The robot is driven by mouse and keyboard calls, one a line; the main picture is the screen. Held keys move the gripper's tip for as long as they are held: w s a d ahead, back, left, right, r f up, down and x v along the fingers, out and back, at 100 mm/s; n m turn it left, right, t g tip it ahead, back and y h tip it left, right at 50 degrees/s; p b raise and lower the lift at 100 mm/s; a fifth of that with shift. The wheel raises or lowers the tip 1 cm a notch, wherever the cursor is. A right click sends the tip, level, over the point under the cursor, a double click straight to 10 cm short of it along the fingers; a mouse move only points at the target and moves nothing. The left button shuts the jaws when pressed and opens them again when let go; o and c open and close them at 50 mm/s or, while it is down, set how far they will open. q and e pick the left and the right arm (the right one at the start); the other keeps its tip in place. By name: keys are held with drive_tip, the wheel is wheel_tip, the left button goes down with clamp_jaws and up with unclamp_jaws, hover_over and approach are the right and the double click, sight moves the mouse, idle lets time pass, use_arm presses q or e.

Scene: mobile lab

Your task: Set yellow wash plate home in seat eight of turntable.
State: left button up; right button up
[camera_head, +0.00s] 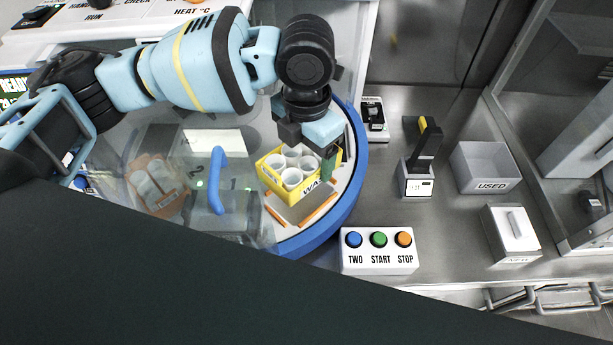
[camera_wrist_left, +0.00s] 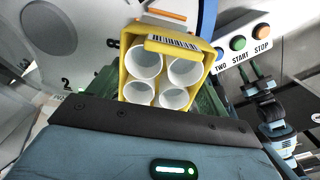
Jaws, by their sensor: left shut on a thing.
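The yellow wash plate (camera_head: 270,173) holds several white round wells and has a label reading "WA..." on its side. My left gripper (camera_head: 312,165) is shut on it from above. In the left wrist view the yellow wash plate (camera_wrist_left: 216,58) sits between green finger pads, with a barcode on its far side. The turntable (camera_head: 345,200) is a pale disc with a blue rim. The plate is over an orange-marked seat (camera_head: 318,211) near the rim; whether it touches the disc I cannot tell.
A clear lid with a blue handle (camera_head: 216,180) covers the turntable's left part. Right of the rim stand a button box (camera_head: 379,262), a black-and-yellow handheld device (camera_head: 424,145), a grey USED bin (camera_head: 486,167) and a white lidded box (camera_head: 511,235). Bare bench lies between them.

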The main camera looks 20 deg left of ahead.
sight(306, 166)
use_arm(q)
wheel_tip(306, 166, down, 3)
drive_tip(key=shift+r, duration=0.1)
drive_tip(key=shift+f, duration=0.55)
wheel_tip(306, 166, down, 4)
drive_tip(key=shift+f, duration=0.1)
drive_tip(key=shift+f, duration=0.15)
drive_tip(key=o, duration=1)
drive_tip(key=shift+o, duration=0.2)
